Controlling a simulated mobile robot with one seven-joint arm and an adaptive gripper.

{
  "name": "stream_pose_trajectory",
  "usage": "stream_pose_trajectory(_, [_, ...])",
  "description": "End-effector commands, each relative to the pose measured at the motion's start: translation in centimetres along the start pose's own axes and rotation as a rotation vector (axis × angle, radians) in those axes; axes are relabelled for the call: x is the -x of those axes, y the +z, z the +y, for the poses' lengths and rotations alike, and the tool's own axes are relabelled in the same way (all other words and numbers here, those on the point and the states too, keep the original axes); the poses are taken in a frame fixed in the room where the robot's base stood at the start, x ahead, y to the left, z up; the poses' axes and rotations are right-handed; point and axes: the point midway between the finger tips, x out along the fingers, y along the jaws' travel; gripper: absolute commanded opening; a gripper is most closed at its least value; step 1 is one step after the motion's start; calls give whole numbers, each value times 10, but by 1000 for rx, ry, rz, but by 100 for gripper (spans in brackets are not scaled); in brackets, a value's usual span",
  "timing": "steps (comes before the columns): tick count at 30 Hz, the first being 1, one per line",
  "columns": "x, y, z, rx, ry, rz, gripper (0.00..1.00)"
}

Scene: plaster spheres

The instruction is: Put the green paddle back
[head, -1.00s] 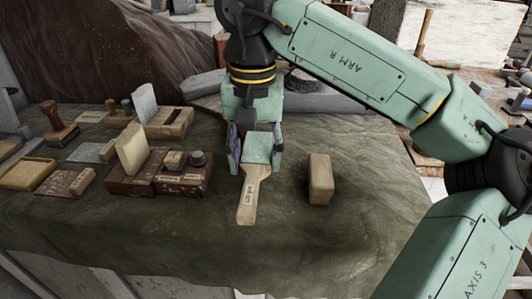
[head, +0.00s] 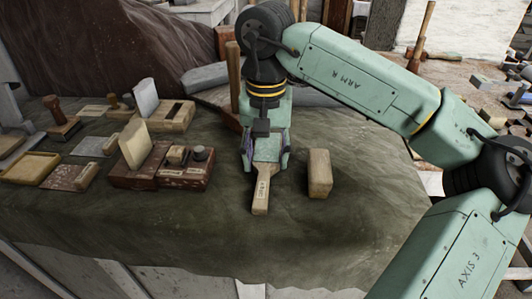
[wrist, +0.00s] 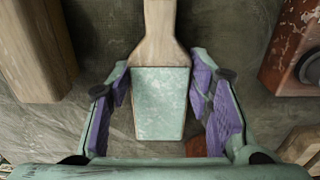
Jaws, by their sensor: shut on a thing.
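The green paddle has a pale green square head (head: 266,147) and a wooden handle (head: 262,188) with a small label. My gripper (head: 265,150) is shut on its head, one finger on each side, and the handle points toward the front of the table. In the wrist view the green head (wrist: 160,100) lies between the purple-padded fingers (wrist: 160,85), with the handle (wrist: 160,30) toward the top. I cannot tell whether the paddle touches the cloth.
A tan block (head: 320,173) stands close to the right. A dark red holder (head: 140,178) with a pale slab (head: 134,144) and a grey knob (head: 200,153) is on the left. Behind it is a wooden holder (head: 178,118). The cloth-covered table (head: 240,240) is clear in front.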

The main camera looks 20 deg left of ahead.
Motion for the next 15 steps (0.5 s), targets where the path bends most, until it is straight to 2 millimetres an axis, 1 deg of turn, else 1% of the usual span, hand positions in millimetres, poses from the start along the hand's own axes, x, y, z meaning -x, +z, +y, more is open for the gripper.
stream_pose_trajectory(2, [0,0,0,0,0,0,50])
stream_pose_trajectory(9, [0,0,0,0,0,0,66])
stream_pose_trajectory(15, [0,0,0,0,0,0,66])
